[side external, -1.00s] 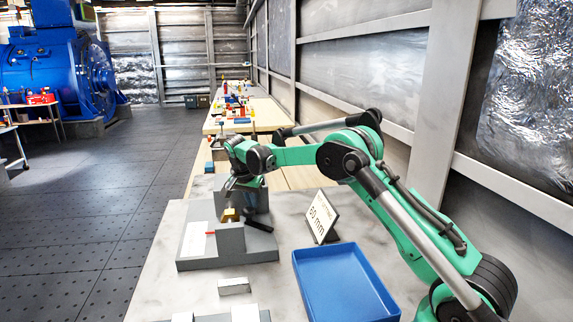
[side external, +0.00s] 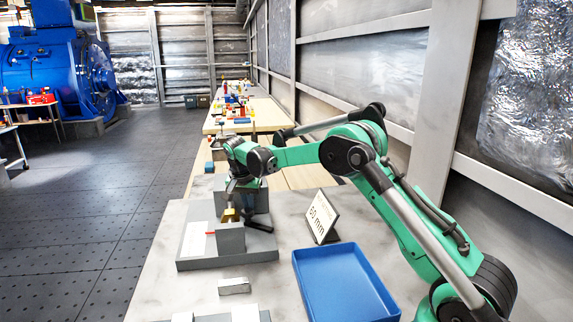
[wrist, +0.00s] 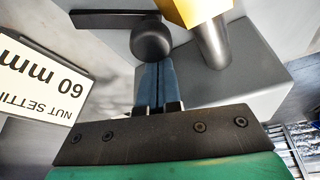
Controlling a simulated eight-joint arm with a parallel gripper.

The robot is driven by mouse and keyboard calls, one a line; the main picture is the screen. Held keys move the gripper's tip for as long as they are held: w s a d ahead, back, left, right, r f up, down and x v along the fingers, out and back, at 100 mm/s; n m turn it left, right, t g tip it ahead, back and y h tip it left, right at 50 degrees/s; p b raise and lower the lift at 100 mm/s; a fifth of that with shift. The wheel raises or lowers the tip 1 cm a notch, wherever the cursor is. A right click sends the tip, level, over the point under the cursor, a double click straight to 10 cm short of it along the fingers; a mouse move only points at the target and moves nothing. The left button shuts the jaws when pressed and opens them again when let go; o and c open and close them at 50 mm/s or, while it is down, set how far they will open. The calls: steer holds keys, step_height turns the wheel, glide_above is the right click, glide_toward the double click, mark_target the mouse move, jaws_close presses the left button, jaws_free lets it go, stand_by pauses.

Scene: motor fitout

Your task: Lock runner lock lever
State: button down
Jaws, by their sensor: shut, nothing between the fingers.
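The black lock lever (side external: 259,223) sticks out to the right from the grey fixture (side external: 212,262) in the side view. In the wrist view its black bar (wrist: 98,19) runs left from a round black hub (wrist: 152,40). My gripper (side external: 235,203) is over the fixture, near the lever's hub end. In the wrist view my gripper (wrist: 153,68) is shut and empty, its blue-grey fingers pointing at the hub. Whether they touch it, I cannot tell. A yellow block (wrist: 198,8) with a silver rod (wrist: 213,45) is beside the hub; it also shows in the side view (side external: 230,216).
A "60 mm" sign (side external: 321,217) stands right of the fixture. A blue tray (side external: 343,284) is at the front right. A small silver block (side external: 234,286) lies in front of the fixture. The bench between fixture and tray is mostly clear.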

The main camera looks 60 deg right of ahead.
steer(key=shift+a+n, duration=0.3)
steer(key=shift+n, duration=0.1)
steer(key=shift+a, duration=0.8)
steer(key=shift+s, duration=0.1)
steer(key=v, duration=1)
steer(key=shift+s, duration=0.35)
steer(key=shift+d, duration=0.15)
